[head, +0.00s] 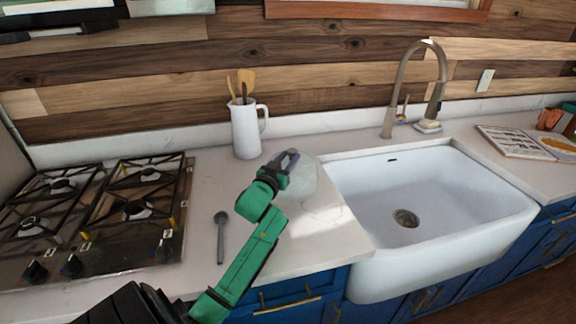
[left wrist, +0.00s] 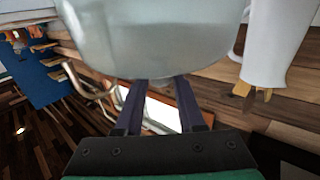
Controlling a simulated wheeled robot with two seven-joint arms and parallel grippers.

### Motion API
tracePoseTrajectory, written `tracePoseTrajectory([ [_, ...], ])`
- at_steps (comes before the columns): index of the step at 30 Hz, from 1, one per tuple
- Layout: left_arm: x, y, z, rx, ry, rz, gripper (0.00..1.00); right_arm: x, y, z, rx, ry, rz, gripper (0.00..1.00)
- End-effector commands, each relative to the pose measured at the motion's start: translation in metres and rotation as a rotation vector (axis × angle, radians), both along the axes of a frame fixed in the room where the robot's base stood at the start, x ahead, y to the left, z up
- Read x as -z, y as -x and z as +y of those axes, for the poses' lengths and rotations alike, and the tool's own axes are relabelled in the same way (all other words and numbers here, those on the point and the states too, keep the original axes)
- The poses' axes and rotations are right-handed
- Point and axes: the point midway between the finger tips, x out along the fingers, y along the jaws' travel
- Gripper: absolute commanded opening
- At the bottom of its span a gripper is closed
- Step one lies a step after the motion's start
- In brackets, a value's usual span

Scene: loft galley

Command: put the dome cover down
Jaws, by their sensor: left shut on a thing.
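The dome cover (head: 303,180) is a pale, see-through dome over the counter between the white pitcher and the sink. My left gripper (head: 290,157) is at its top, shut on it, and the arm hides part of its left side. In the left wrist view the dome cover (left wrist: 150,40) fills the upper middle, in front of the two dark fingers (left wrist: 160,100). The exact grip point is hard to make out. I cannot tell whether its rim touches the counter. My right gripper is not in view.
The white pitcher (head: 246,130) with wooden utensils stands behind, to the left. A dark spoon (head: 221,236) lies on the counter (head: 197,215) left of my arm. The gas stove (head: 100,215) is at the left. The sink (head: 430,190) is close on the right.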

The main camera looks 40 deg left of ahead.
Motion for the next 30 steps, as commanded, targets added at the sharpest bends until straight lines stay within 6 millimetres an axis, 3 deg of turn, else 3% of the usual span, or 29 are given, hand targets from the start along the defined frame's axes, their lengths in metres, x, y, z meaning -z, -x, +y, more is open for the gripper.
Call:
tracePoseTrajectory([
  [3, 0.021, 0.0, 0.0, -0.001, 0.002, -0.001, 0.0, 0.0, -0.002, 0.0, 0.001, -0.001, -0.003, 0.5],
  [11, 0.023, 0.0, 0.0, -0.001, -0.001, -0.001, 0.0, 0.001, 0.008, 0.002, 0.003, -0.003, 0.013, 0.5],
  [12, 0.024, 0.0, 0.0, -0.001, -0.001, 0.0, 0.49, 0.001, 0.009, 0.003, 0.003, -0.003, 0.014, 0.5],
  [14, 0.024, 0.0, 0.0, -0.001, -0.001, 0.0, 0.68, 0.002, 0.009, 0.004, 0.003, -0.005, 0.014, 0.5],
  [24, 0.023, 0.002, 0.0, -0.001, -0.001, 0.001, 0.68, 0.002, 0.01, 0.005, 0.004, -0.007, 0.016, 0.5],
  [30, 0.025, 0.026, -0.008, 0.0, 0.0, 0.001, 0.68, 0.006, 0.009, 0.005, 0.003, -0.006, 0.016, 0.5],
])
